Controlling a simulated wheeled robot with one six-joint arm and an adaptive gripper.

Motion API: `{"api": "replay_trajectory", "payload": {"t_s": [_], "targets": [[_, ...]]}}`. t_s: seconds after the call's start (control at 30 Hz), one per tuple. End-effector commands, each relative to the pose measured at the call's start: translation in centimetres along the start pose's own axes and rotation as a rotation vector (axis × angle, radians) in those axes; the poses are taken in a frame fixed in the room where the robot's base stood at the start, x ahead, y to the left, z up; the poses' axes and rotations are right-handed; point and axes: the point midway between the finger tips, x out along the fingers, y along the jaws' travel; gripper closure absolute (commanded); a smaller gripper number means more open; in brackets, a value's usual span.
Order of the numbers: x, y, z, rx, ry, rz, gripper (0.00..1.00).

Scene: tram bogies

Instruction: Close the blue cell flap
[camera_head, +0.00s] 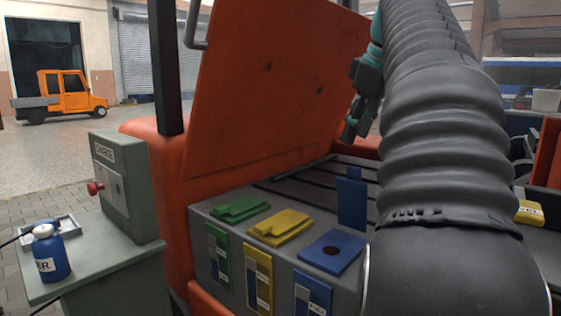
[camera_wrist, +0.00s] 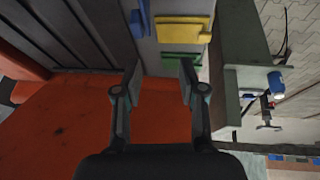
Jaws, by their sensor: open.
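The blue cell flap (camera_head: 352,203) stands upright, open, behind the blue cell top (camera_head: 328,256), whose dark round opening is uncovered. The yellow flap (camera_head: 279,226) and green flap (camera_head: 240,208) lie flat over their cells to the left. My gripper (camera_head: 352,122) hangs in the air above and behind the blue flap, apart from it, partly hidden by my arm. In the wrist view my gripper (camera_wrist: 160,80) is open and empty, its two fingers spread. Blue parts (camera_wrist: 138,22) show at the top there, beside the yellow (camera_wrist: 183,30) and green (camera_wrist: 181,58) ones.
A raised orange cover (camera_head: 275,85) rises behind the grey battery box (camera_head: 205,222). A green charger post (camera_head: 127,190) and bench with a blue bottle (camera_head: 50,254) stand at left. A yellow item (camera_head: 529,213) lies at right.

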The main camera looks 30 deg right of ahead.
Motion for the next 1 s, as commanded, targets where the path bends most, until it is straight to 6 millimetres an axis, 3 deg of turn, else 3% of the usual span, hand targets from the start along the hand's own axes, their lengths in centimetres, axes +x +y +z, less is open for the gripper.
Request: {"api": "replay_trajectory", "payload": {"t_s": [0.03,0.2,0.43,0.67,1.0], "targets": [[-1.0,1.3,0.3,-0.014,-0.001,0.004,0.59],[-2.8,3.0,1.2,-0.067,-0.003,0.004,0.59],[-2.7,3.3,1.4,-0.084,-0.004,0.003,0.59],[-0.2,3.2,1.5,-0.083,-0.005,0.002,0.59],[6.5,3.2,1.5,-0.084,-0.004,0.003,0.59]]}}
